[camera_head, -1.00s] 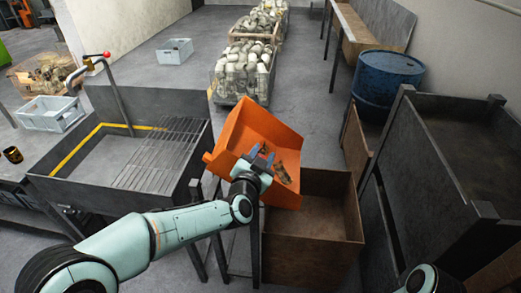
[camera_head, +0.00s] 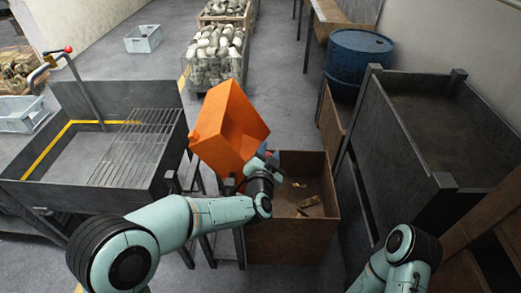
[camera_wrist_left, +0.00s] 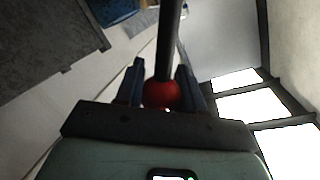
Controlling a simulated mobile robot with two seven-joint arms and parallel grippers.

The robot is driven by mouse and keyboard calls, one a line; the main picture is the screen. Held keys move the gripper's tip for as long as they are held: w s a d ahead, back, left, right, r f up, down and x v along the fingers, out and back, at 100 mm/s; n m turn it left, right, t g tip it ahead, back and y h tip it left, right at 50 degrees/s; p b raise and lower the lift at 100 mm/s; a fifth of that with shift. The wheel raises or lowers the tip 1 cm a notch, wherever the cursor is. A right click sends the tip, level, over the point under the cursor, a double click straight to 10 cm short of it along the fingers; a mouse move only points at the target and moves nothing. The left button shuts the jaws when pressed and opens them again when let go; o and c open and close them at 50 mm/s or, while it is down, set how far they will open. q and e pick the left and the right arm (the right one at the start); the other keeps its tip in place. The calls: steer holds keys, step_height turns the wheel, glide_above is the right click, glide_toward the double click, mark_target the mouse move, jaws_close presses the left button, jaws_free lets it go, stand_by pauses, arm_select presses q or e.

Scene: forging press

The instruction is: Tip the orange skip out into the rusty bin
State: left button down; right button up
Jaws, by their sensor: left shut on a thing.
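The orange skip (camera_head: 230,130) is steeply tipped, its open side turned right toward the rusty bin. The part of its inside that shows looks empty. The rusty bin (camera_head: 290,240) stands just below and right of it, with a few small brownish pieces (camera_head: 310,202) on its floor. My left gripper (camera_head: 268,160) is at the skip's lower right edge. In the left wrist view, the gripper (camera_wrist_left: 160,82) has its fingers on either side of a dark rod ending in a red knob (camera_wrist_left: 161,94). The arm hides part of the bin's left side. My right gripper is out of view.
A dark metal table with a wire grate (camera_head: 135,150) stands left of the skip. A blue drum (camera_head: 358,62) and a large dark metal container (camera_head: 430,135) stand to the right. Crates of pale parts (camera_head: 215,55) lie behind; floor between is clear.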

arm_select(q)
steer(key=shift+s+d+f, duration=0.1)
steer(key=shift+d+f, duration=0.05)
steer(key=shift+d, duration=0.6)
steer(key=shift+f, duration=0.1)
steer(key=c, duration=0.8)
jaws_free()
steer(key=shift+o, duration=0.4)
steer(key=shift+d, duration=0.1)
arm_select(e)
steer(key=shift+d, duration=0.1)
arm_select(q)
steer(key=shift+a, duration=0.2)
steer(key=b+v, duration=0.2)
steer(key=v, duration=1.1)
steer(key=shift+s, duration=0.2)
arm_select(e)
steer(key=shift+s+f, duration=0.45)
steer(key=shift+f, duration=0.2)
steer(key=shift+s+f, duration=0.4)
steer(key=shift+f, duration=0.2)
